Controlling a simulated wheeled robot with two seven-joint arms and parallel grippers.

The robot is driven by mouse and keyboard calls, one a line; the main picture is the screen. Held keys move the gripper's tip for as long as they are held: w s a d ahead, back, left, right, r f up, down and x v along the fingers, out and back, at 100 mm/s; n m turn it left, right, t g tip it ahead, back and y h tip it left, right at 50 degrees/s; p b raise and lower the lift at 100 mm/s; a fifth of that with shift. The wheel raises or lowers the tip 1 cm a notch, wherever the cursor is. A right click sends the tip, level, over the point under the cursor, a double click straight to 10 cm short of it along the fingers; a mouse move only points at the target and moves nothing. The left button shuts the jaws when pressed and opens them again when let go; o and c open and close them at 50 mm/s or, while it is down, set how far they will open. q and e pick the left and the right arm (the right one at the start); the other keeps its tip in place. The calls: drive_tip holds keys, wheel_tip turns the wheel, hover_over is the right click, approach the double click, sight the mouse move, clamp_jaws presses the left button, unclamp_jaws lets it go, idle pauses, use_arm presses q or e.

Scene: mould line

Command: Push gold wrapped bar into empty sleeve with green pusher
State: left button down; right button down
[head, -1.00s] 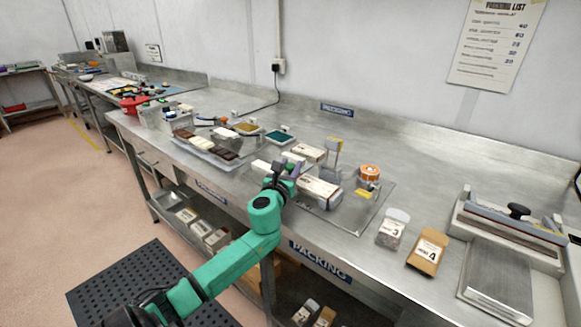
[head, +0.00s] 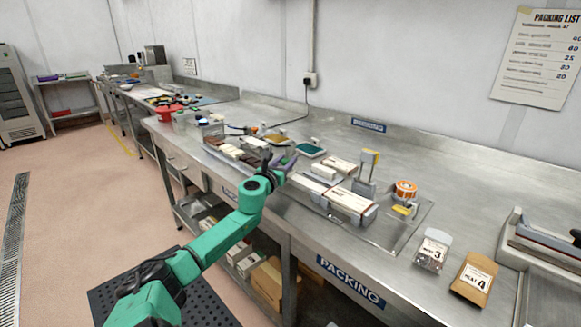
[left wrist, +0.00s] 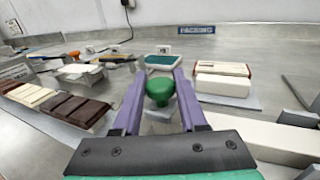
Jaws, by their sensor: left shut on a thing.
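My left gripper (head: 282,163) is over the steel bench, left of the packing pieces. In the left wrist view its purple fingers (left wrist: 160,100) are shut on the green pusher (left wrist: 160,88), a round green knob on a pale base. In the head view the gripper mostly hides the pusher. A cream printed sleeve (head: 350,203) lies in a tray to the right, with a long white piece (head: 306,184) in line before it. I cannot tell whether the sleeve is empty. I cannot pick out the gold wrapped bar. My right gripper is not in view.
Dark and white chocolate bars (left wrist: 55,102) lie on the left. A cream box (head: 338,165), a yellow-topped stand (head: 367,170) and an orange tape roll (head: 404,190) stand near the sleeve. Two pouches (head: 473,280) lie farther right.

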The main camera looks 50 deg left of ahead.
use_arm(q)
drive_tip(key=shift+a+r, duration=0.15)
drive_tip(key=c, duration=0.8)
unclamp_jaws()
drive_tip(key=o, duration=0.4)
drive_tip(key=shift+a, duration=0.1)
drive_tip(key=shift+c, duration=0.2)
drive_tip(key=shift+a, duration=0.1)
drive_tip(key=shift+s, duration=0.1)
drive_tip(key=shift+s+d+f, duration=0.25)
drive_tip(key=shift+s+d, duration=0.05)
drive_tip(key=shift+s, duration=0.1)
drive_tip(key=p+v, duration=0.2)
drive_tip(key=v, duration=1.1)
drive_tip(key=shift+s+d+r, duration=0.15)
drive_tip(key=shift+s+d, duration=0.05)
drive_tip(key=shift+s, duration=0.05)
